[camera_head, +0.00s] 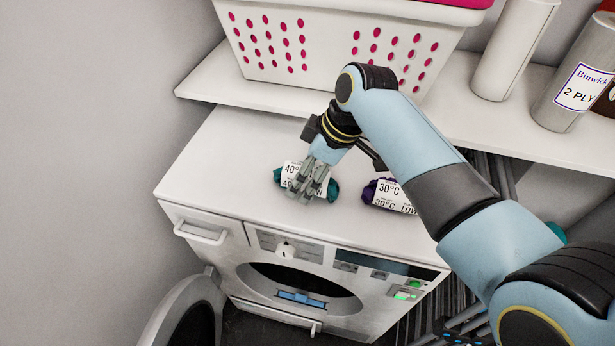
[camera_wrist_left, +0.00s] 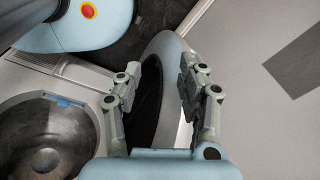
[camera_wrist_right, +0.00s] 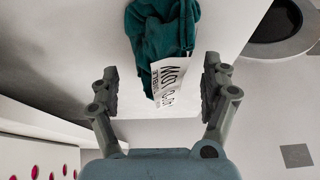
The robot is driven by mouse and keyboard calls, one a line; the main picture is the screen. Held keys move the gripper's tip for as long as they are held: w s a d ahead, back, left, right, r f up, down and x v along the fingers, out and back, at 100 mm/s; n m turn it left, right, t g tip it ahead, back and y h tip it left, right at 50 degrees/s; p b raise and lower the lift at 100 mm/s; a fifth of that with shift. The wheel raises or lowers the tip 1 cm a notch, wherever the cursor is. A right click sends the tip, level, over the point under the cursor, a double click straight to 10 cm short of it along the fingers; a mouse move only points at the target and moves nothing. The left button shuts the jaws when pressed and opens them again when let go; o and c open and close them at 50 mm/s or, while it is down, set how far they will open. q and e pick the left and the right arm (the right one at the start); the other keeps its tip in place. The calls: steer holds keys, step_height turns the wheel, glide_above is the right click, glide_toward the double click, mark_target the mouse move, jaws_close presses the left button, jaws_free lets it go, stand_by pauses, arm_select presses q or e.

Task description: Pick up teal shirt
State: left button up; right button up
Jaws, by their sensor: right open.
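The teal shirt (camera_head: 333,189) lies rolled up on top of the white dryer, with a white 40° label on it. My right gripper (camera_head: 312,183) is over it and hides much of it in the head view. In the right wrist view the teal shirt (camera_wrist_right: 165,38) and its label lie ahead, between the lines of the fingers. The right gripper (camera_wrist_right: 160,88) is open with nothing held; I cannot tell whether a finger touches the shirt. My left gripper (camera_wrist_left: 162,88) is open and empty in its wrist view, beside the round open door.
A purple bundle (camera_head: 369,192) with a 30°C label lies to the right of the shirt. A white basket (camera_head: 262,62) stands on the shelf behind, left of pale cylinders (camera_head: 513,48). The dryer door (camera_head: 190,318) hangs open at lower left. The dryer top (camera_head: 222,165) is clear left of the shirt.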

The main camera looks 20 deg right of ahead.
steer(key=shift+c, duration=0.4)
steer(key=c, duration=1.3)
steer(key=shift+r, duration=0.1)
